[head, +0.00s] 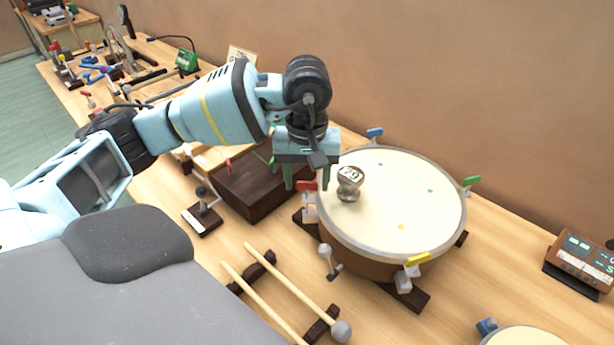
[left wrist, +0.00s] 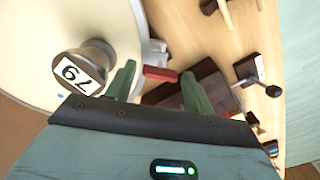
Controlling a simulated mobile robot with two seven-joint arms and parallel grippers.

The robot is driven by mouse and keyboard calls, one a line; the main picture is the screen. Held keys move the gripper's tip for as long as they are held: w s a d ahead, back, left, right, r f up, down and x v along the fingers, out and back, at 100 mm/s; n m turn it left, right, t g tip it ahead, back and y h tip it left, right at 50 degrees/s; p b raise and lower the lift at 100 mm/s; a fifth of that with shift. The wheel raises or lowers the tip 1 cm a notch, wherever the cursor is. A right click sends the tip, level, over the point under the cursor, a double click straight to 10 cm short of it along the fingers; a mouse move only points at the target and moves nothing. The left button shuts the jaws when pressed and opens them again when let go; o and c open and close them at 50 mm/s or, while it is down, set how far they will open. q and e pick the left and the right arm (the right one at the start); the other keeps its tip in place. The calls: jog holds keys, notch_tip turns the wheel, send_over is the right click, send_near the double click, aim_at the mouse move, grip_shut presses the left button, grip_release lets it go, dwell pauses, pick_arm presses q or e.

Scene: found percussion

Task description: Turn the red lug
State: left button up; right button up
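The red lug (head: 306,186) is a small red handle on a clamp at the left rim of the round cream-topped drum (head: 400,187). My left gripper (head: 307,180) points down over it, with its green fingers open on either side of the lug in the picture. In the left wrist view the red lug (left wrist: 160,74) shows between the fingertips (left wrist: 158,70), closer to the left finger. I cannot tell whether a finger touches it. My right gripper is not in view.
A metal knob-shaped weight (head: 349,184) marked 79 stands on the drum head near the lug. Blue (head: 375,133), green (head: 472,181) and yellow (head: 418,259) lugs sit around the rim. A dark wooden box (head: 252,190) is left of the drum; mallets (head: 290,280) lie in front.

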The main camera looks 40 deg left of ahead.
aim_at(307, 182)
pick_arm(q)
jog(key=shift+o, duration=0.6)
jog(key=shift+r, duration=3.9)
